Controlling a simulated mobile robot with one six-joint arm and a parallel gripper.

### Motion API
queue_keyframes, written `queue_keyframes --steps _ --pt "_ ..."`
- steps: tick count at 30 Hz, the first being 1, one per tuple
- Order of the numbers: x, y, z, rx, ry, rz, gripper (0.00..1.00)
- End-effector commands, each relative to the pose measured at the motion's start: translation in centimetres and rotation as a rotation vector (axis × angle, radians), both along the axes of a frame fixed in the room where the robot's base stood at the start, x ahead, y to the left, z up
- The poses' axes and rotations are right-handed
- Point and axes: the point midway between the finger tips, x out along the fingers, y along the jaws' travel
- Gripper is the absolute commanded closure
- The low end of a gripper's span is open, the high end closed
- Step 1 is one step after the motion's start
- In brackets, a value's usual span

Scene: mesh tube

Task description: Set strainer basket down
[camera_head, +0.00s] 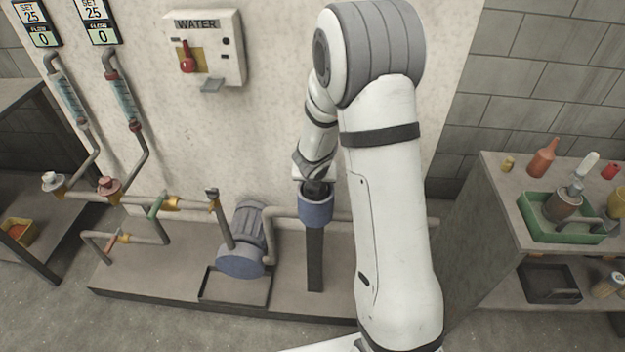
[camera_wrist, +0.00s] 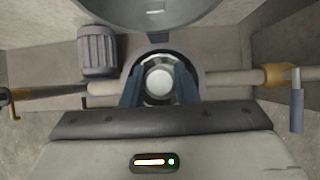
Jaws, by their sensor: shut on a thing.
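My gripper (camera_wrist: 158,92) is shut on a round, pale-topped piece, the strainer basket (camera_wrist: 158,80), with one blue-grey finger on each side. The basket's body is hidden below its top in the wrist view. It is at the mouth of the round strainer housing (camera_wrist: 132,64), whose rim curves around the fingers. In the head view the blue housing (camera_head: 316,211) stands upright on a dark post, and my gripper (camera_head: 316,186) comes down into its top. How deep the basket sits cannot be told.
Pipes join the housing on both sides; a blue-grey motor pump (camera_head: 243,240) stands to its left. A water switch box (camera_head: 205,47) is on the wall. At right, a bench (camera_head: 510,207) carries a green tray (camera_head: 545,232) holding a brown cylinder (camera_head: 562,205), plus bottles.

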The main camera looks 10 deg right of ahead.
Motion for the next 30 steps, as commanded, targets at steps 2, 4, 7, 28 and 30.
queue_keyframes --steps 2,4,7,28,30 --pt "0.0 0.0 -0.1 0.0 -0.001 -0.001 1.0" --pt "0.0 0.0 -0.4 0.0 -0.001 -0.001 1.0" --pt "0.0 0.0 -0.2 0.001 0.0 -0.001 0.66" --pt "-1.5 0.4 3.1 0.0 -0.003 0.0 0.51" --pt "-2.3 0.7 4.5 0.0 -0.003 0.0 0.51"
